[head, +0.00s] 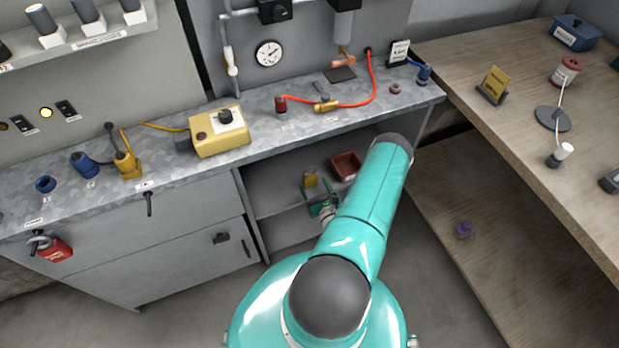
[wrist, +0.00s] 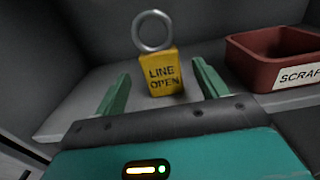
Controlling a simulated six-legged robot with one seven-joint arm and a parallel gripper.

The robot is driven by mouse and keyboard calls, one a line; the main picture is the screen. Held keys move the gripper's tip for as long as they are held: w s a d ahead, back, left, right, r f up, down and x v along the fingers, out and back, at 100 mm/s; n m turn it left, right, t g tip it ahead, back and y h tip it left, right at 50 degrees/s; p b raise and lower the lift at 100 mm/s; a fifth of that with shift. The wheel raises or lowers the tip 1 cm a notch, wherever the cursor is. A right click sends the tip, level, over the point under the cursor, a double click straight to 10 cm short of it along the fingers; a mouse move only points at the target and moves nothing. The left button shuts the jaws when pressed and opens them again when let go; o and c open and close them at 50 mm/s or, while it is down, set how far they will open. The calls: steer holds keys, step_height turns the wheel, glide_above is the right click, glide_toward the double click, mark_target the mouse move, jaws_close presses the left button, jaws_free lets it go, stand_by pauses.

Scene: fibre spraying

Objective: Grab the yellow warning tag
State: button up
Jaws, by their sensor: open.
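The yellow warning tag (wrist: 163,75) reads "LINE OPEN" and has a grey metal ring (wrist: 153,31) at its top. It is upright on a grey shelf inside the open cabinet. In the head view the tag (head: 310,179) shows small, just past my gripper (head: 317,196). In the wrist view my gripper (wrist: 160,76) is open, with one green finger to the left of the tag and one to the right. A gap shows on each side, and neither finger seems to touch it. I cannot tell how deep the tag is between the fingers.
A red scrap bin (wrist: 277,62) stands on the shelf to the right of the tag, close to my right finger. The cabinet wall (wrist: 60,50) is to the left. The metal counter (head: 190,165) lies above the shelf opening. A wooden table (head: 535,120) is at the right.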

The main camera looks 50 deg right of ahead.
steer(key=x, duration=0.6)
steer(key=shift+w+d+r, duration=0.15)
steer(key=shift+w+d, duration=0.1)
steer(key=c, duration=1.1)
